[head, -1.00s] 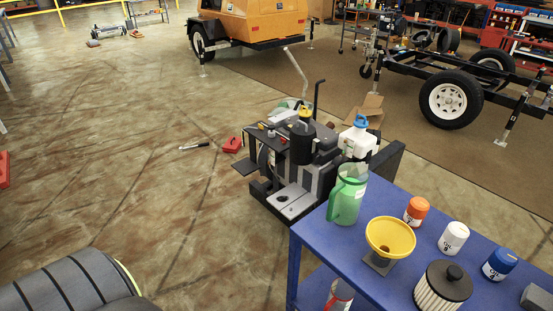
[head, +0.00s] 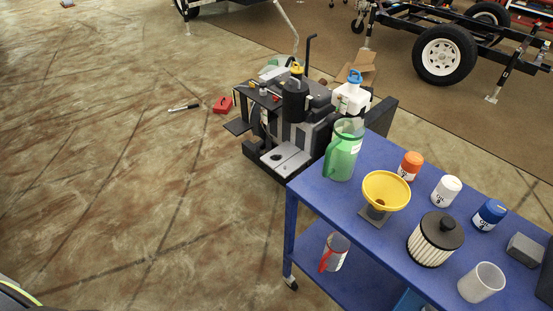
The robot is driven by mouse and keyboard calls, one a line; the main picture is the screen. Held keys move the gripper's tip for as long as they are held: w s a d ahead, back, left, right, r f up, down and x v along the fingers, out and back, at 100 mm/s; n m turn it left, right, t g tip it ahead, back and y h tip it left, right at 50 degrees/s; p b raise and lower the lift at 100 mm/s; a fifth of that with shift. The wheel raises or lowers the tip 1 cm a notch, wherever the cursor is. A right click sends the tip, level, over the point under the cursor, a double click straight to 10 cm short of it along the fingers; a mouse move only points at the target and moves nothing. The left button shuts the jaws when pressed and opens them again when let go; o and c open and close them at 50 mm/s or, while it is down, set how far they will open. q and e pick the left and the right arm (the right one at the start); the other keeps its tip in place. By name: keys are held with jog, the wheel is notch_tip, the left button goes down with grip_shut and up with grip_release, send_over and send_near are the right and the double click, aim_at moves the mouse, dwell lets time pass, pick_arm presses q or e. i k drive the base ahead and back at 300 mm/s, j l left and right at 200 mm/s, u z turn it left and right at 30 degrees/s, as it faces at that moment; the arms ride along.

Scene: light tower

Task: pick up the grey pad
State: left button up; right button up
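A small dark grey block (head: 525,249), which looks like the grey pad, lies on the blue cart (head: 331,203) near its right end in the head view. Neither of my grippers shows in this view.
On the cart stand a green jug (head: 342,152), a yellow funnel (head: 386,190), and orange (head: 410,165), white (head: 446,189) and blue (head: 489,213) capped containers. A dark object is cut off at the right edge. An engine unit (head: 290,115) stands behind the cart. Floor at left is mostly clear.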

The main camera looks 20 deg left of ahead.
aim_at(530, 253)
jog(key=z, duration=1.45)
